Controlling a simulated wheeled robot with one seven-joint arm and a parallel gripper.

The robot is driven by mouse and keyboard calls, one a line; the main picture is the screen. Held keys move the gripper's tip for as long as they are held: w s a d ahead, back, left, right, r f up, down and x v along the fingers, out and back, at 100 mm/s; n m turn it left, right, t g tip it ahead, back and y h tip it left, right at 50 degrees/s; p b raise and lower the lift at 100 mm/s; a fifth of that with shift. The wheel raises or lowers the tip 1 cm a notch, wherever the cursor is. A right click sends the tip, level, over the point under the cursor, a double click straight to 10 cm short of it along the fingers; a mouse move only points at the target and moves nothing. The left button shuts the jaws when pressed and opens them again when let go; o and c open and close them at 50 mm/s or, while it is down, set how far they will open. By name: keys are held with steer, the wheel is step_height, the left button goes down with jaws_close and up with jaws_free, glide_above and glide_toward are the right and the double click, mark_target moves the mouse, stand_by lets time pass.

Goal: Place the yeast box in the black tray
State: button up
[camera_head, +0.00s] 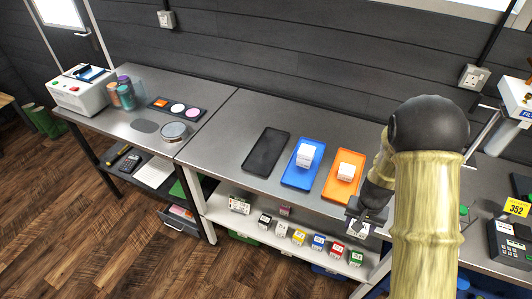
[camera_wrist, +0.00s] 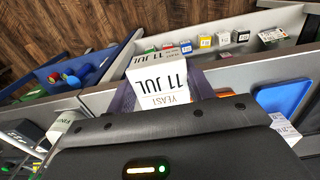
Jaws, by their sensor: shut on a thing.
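My gripper (camera_head: 366,212) is shut on the white yeast box (camera_head: 358,229), at the front edge of the steel table, right of the trays. In the wrist view the yeast box (camera_wrist: 158,78) sits between my two dark fingers, its label reading "YEAST 11 JUL". The black tray (camera_head: 267,152) lies on the table, empty, to the left of the other trays. My arm hides part of the table on the right.
A blue tray (camera_head: 317,149) and an orange tray (camera_head: 335,184) each hold white boxes. Several small boxes (camera_head: 299,237) stand on the shelf below. A palette with coloured discs (camera_head: 176,109) and a round dish (camera_head: 174,131) lie farther left.

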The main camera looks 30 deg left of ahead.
steer(key=w+d+f, duration=0.1)
steer(key=d+f, duration=0.7)
steer(key=d, duration=0.3)
steer(key=shift+d+f+m+b, duration=0.2)
steer(key=shift+m+b, duration=0.1)
steer(key=shift+b, duration=0.15)
steer(key=shift+w, duration=0.1)
